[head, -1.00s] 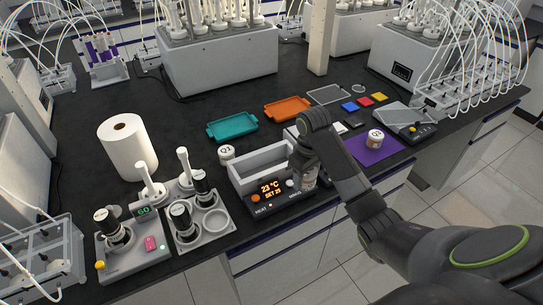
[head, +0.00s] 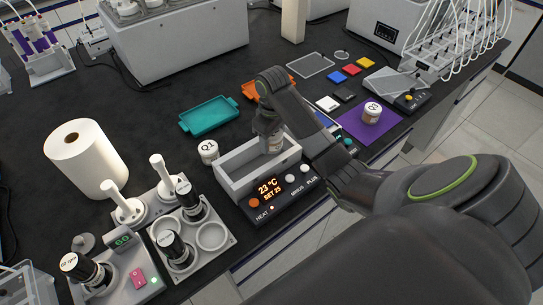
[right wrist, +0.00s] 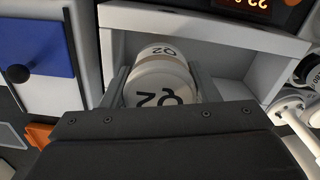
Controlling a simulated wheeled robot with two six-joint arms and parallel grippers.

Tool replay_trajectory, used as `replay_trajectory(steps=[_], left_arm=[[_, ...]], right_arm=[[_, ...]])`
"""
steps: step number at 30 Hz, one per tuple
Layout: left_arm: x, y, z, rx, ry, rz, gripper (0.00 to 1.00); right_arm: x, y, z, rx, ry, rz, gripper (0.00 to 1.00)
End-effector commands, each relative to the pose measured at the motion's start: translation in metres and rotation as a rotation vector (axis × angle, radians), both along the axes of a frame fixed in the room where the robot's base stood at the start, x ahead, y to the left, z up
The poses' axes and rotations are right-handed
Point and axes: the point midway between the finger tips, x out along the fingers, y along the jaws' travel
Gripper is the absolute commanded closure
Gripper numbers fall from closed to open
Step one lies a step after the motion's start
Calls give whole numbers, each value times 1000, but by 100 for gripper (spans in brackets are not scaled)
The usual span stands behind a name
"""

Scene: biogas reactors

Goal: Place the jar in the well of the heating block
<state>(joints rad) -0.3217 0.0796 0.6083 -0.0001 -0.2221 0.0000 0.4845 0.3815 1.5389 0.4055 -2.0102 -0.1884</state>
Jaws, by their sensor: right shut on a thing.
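The heating block (head: 236,189) is a light grey open-topped box with a dark front panel whose display reads 23 °C, SET 25. My right gripper (head: 270,137) points down over the right part of its well, shut on a jar (head: 271,146). The jar looks roughly upright. I cannot tell whether its base touches the well floor. My left gripper is not in view.
Another white-lidded jar (head: 208,151) stands behind the block's left end, and one more jar (head: 372,112) stands on a purple mat (head: 352,126). A stirrer and bottle rack (head: 190,262) stand at left. Teal tray (head: 209,116) lies behind; paper roll (head: 88,160) stands far left.

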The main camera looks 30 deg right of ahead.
Motion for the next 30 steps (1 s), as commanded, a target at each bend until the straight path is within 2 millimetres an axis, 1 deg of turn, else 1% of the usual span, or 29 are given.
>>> replay_trajectory(steps=[1, 3, 7, 10, 13, 14, 15, 18, 22, 29, 30], left_arm=[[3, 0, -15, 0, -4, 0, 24], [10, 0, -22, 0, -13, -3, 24], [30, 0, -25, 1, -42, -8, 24], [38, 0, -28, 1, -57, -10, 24], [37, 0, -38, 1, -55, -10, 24], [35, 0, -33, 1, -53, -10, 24], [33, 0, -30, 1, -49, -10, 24], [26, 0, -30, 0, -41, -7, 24], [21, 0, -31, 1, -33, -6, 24], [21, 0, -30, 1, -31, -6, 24], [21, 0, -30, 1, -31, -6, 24]], right_arm=[[0, 0, -15, 0, -1, 0, 71], [0, 0, -22, -1, -1, 1, 71], [0, 0, -27, -1, -1, 1, 71], [0, 0, -32, -1, -1, 1, 71], [0, 0, -44, -1, -1, 1, 71], [0, 0, -45, 1, 3, 0, 71], [-1, 1, -51, 2, 4, 0, 71], [0, 0, -62, 1, 1, 0, 71], [0, 0, -63, -1, 0, 1, 71], [0, 0, -66, 0, 0, 1, 71], [0, 0, -66, -1, 0, 1, 43]])
